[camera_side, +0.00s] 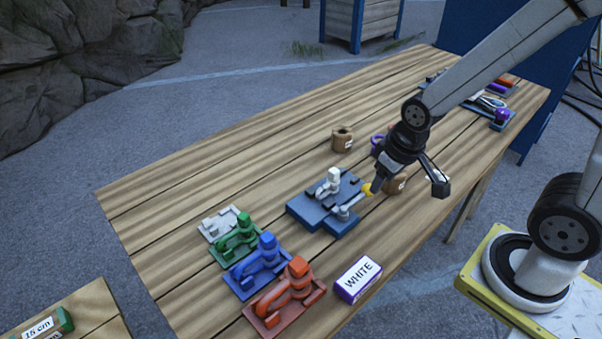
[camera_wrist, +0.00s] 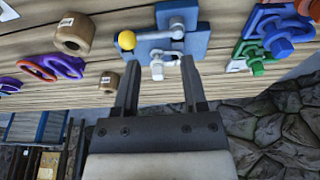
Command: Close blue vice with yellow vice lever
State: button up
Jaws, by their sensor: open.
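The blue vice (camera_side: 313,212) sits on the wooden table, with a small white miniature arm (camera_side: 333,181) on it. In the wrist view the vice (camera_wrist: 147,22) is just beyond my fingertips. The yellow knob of the vice lever (camera_side: 368,189) is at the vice's right side; it also shows in the wrist view (camera_wrist: 126,40), beyond and left of my left finger. My gripper (camera_side: 410,186) is open and empty above the table. In the side view one finger overlaps the knob's edge; I cannot tell whether they touch. The gap between the vice jaws is unclear.
Green (camera_side: 238,237), blue (camera_side: 258,267) and orange-red (camera_side: 288,298) miniature arms stand left of the vice. A box marked WHITE (camera_side: 358,279) lies in front. A tape roll (camera_side: 342,138) stands behind. Another roll (camera_side: 397,186) and purple rings (camera_side: 377,144) are near my gripper. The back left table is clear.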

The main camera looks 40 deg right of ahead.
jog(key=o, duration=0.4)
jog(key=n+g, duration=0.4)
jog(key=n, duration=0.8)
send_over(369, 184)
jog(key=a, duration=0.1)
notch_tip(369, 184, down, 2)
jog(key=shift+w+a+f, duration=0.1)
jog(key=shift+f, duration=0.15)
jog(key=shift+w+d+f+n+g, duration=0.25)
jog(key=shift+w+d+n, duration=0.15)
jog(key=shift+n, duration=0.55)
jog(key=shift+w+d+f+n+g, duration=0.15)
jog(key=shift+w+d+f+n, duration=0.15)
jog(key=shift+n, duration=0.65)
jog(key=shift+s, duration=0.1)
jog(key=shift+s+a+f, duration=0.1)
jog(key=shift+s+f, duration=0.15)
jog(key=shift+f, duration=1)
jog(key=shift+s+d+f, duration=0.1)
jog(key=shift+s+f, duration=0.1)
jog(key=shift+f, duration=1.05)
jog(key=shift+s+a+f, duration=0.1)
jog(key=shift+s+f, duration=0.15)
jog(key=shift+f, duration=1)
grip_shut()
